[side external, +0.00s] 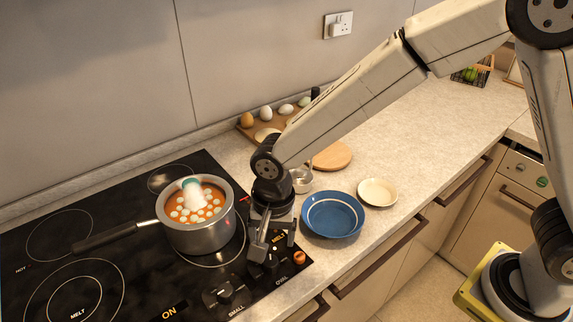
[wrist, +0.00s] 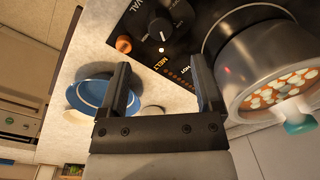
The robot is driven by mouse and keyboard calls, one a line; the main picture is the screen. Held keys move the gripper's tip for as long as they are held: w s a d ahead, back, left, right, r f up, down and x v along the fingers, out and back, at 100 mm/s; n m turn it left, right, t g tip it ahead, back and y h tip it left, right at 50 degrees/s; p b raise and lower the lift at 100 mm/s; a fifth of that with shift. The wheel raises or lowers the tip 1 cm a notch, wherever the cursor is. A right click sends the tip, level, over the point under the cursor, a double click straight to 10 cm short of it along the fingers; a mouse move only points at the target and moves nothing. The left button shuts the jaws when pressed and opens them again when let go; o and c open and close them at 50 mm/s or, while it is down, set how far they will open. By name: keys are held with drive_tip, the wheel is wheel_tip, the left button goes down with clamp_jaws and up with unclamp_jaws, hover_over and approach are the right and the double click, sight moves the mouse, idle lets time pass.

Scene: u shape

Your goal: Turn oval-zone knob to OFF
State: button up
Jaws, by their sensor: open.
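The oval-zone knob (wrist: 160,29) is a round black knob on the black cooktop, beside a partly cut-off "OVAL" label. In the side view the knob (side external: 271,262) is partly hidden by my gripper. My gripper (wrist: 157,68) is open and empty. In the wrist view the knob lies beyond its fingertips, between their lines. In the side view my gripper (side external: 277,241) points down close above the knob; I cannot tell whether it touches.
A steel pot (side external: 205,235) of orange soup stands left of my gripper, its handle pointing left. The "SMALL" knob (side external: 226,294) and an orange knob (side external: 299,258) flank the oval-zone knob. A blue plate (side external: 333,215) and a cream saucer (side external: 377,192) stand on the counter at right.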

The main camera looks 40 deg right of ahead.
sight(271, 261)
drive_tip(key=shift+f, duration=0.1)
drive_tip(key=shift+w+a+f, duration=0.1)
drive_tip(key=shift+f, duration=1.8)
drive_tip(key=shift+w+a+f, duration=0.1)
drive_tip(key=shift+f, duration=1.8)
clamp_jaws()
